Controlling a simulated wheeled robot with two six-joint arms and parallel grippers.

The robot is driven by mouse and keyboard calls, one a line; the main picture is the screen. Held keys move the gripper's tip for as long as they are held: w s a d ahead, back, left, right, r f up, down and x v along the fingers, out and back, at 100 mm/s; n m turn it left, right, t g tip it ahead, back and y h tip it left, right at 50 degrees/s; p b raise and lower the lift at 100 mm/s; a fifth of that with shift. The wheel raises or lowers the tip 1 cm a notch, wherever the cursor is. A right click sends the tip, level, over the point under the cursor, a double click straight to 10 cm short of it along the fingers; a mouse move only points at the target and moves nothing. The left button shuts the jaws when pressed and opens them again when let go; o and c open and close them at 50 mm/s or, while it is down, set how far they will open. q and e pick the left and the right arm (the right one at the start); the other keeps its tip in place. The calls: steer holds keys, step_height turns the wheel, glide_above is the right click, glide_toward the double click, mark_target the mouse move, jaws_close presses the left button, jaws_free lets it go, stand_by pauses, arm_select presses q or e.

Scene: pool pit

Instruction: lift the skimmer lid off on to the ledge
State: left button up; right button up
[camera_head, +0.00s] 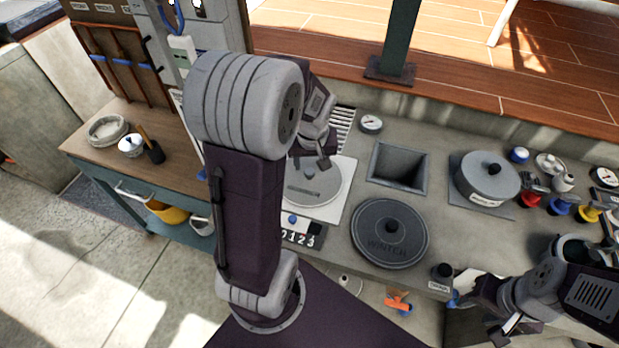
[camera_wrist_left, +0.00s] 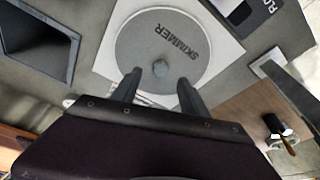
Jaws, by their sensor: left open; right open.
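The skimmer lid (camera_head: 312,187) is a round pale grey disc seated in a white square frame (camera_head: 343,176) on the counter. In the left wrist view the lid (camera_wrist_left: 140,45) shows the word SKIMMER and a small knob (camera_wrist_left: 161,70) at its middle. My left gripper (camera_head: 322,160) is over the lid in the head view, partly hidden by my own arm. In the left wrist view its fingers (camera_wrist_left: 160,80) are apart, with the knob showing between their tips; I cannot tell the height gap. My right gripper (camera_head: 484,312) is open and empty at the counter's front right.
A dark WINTER lid (camera_head: 375,248) lies right of the skimmer frame. A square opening (camera_head: 398,166) is behind it, and a grey pot-like lidded thing (camera_head: 488,178) stands further right. Coloured valves (camera_head: 560,204) crowd the right end. Bare grey counter (camera_head: 440,222) lies between.

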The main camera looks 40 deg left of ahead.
mark_target(309, 172)
arm_select(q)
steer(key=shift+w+a+f, duration=0.15)
steer(key=shift+a+f, duration=0.1)
steer(key=shift+f, duration=0.2)
steer(key=x, duration=0.5)
steer(key=shift+w, duration=0.15)
steer(key=shift+r, duration=0.1)
jaws_close()
stand_by(0.7)
